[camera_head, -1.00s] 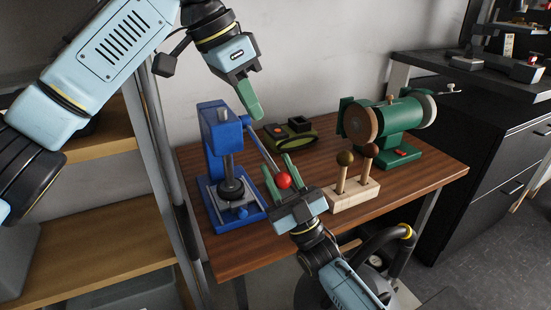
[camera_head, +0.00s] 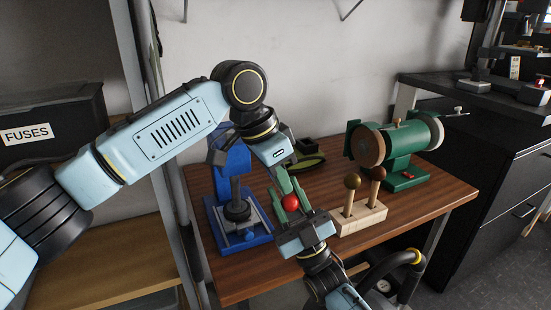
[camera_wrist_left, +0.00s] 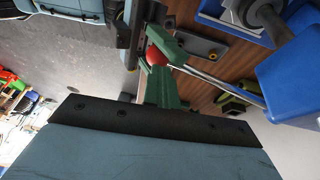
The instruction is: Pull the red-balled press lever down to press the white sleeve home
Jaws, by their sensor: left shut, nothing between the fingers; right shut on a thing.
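The red ball (camera_head: 290,203) on the press lever sits between the green fingers of my right gripper (camera_head: 288,202), which is shut on it. My left gripper (camera_head: 283,178) is shut and empty, pointing down just behind the ball; in the left wrist view its fingers (camera_wrist_left: 160,88) are close to the ball (camera_wrist_left: 157,56), and I cannot tell if they touch. The lever's metal rod (camera_wrist_left: 215,80) runs from the ball toward the blue press (camera_head: 232,160). The press has a dark round ram (camera_head: 237,210) over its base. I cannot make out the white sleeve clearly.
A wooden block with two knobbed levers (camera_head: 361,217) stands right of my right gripper. A green machine (camera_head: 399,150) is at the back right. A green tracked object (camera_head: 308,163) lies behind my left gripper. The bench's front left (camera_head: 235,278) is bare.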

